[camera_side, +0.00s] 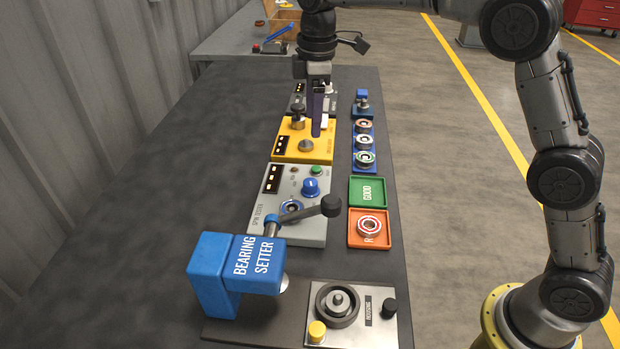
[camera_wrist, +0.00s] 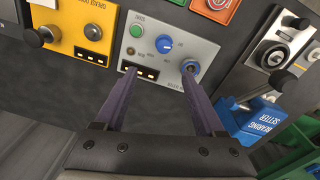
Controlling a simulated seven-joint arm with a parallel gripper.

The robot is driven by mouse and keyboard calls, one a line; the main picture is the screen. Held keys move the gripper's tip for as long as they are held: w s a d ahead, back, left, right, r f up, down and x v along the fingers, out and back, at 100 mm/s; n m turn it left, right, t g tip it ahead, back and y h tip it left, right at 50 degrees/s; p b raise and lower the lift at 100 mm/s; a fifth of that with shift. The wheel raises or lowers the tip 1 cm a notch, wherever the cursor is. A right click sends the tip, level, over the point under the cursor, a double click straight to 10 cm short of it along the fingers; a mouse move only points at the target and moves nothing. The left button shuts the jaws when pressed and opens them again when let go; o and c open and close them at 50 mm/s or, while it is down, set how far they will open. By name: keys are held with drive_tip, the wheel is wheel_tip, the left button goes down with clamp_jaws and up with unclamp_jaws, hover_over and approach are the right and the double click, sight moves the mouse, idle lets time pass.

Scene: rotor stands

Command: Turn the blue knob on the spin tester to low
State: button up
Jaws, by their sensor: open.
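The spin tester (camera_side: 297,222) is a grey box on the bench, in the middle of the side view. Its blue knob (camera_side: 311,187) stands on its top panel, beside a green button (camera_side: 317,170). In the wrist view the blue knob (camera_wrist: 164,42) lies beyond my fingertips, with dial words around it too small to read surely. My gripper (camera_wrist: 160,70) is open and empty, with its two purple fingers apart. In the side view my gripper (camera_side: 317,132) hangs above the yellow device, farther back than the knob, and touches nothing I can make out.
The yellow device (camera_side: 321,148) stands behind the spin tester. The blue bearing setter (camera_side: 212,275), with its lever, stands in front. A green GOOD tray (camera_side: 379,184) and an orange tray (camera_side: 355,240) holding a bearing lie to the right. The bench is bare on the left.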

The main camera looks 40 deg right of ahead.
sight(310, 181)
drive_tip(key=shift+g, duration=0.3)
drive_tip(key=f, duration=1.6)
drive_tip(key=shift+a+f, duration=0.2)
drive_tip(key=shift+a, duration=0.15)
clamp_jaws()
